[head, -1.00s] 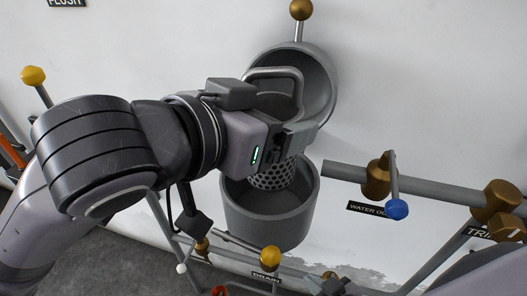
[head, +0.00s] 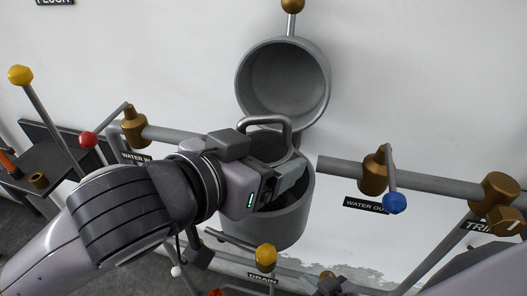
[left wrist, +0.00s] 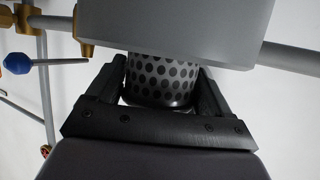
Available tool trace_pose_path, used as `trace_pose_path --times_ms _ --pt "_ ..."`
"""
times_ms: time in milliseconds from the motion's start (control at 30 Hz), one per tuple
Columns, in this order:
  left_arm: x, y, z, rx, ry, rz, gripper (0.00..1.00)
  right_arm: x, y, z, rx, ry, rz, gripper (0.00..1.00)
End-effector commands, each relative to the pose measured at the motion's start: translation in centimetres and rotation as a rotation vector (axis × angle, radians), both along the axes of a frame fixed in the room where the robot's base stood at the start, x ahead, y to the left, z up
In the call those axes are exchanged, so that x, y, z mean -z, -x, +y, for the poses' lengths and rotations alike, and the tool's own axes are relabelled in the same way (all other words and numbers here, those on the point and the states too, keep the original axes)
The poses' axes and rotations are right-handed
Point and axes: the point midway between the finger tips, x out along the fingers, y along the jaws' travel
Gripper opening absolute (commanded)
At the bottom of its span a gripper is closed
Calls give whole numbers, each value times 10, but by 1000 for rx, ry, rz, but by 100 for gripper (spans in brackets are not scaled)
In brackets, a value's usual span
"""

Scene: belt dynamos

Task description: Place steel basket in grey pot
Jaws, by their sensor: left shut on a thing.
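The steel basket (head: 287,124) shows its arched handle and part of its upper rim just above the grey pot in the head view. Its perforated wall (left wrist: 160,78) shows between my left gripper's fingers in the left wrist view. The grey pot (head: 268,226) is open at the top, with its round lid (head: 285,83) swung up behind it. My left gripper (head: 287,183) is shut on the basket at the pot's mouth. The basket's lower part is hidden by the gripper and pot. My right gripper (head: 328,286) shows only partly at the bottom edge; its jaws are unclear.
A water-out pipe (head: 340,168) with a blue-knobbed valve (head: 394,203) runs right of the pot. A red-knobbed valve (head: 88,139) and yellow-knobbed lever (head: 20,75) stand at left. A yellow drain knob (head: 265,255) sits below the pot.

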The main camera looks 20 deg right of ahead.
Motion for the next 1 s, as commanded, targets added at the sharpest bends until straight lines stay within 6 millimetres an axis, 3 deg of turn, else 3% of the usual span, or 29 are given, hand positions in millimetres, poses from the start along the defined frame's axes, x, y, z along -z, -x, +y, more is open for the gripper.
trace_pose_path --times_ms 300,333,400,667,800,1000 --pt "6 0 0 1 2 -2 36 1 0 0 1 -1 0 0" --pt "8 0 0 0 -1 1 84 1 0 0 1 -2 0 0" --pt "7 0 0 0 -1 1 100 1 -1 0 1 -2 0 0" --pt "5 0 0 0 -1 -1 100 0 -1 1 4 -5 0 0" --pt "-10 0 0 0 2 -5 100 -5 -1 2 5 -8 -1 0" --pt "-24 18 28 0 -1 1 100 -26 -2 0 6 1 -14 0"
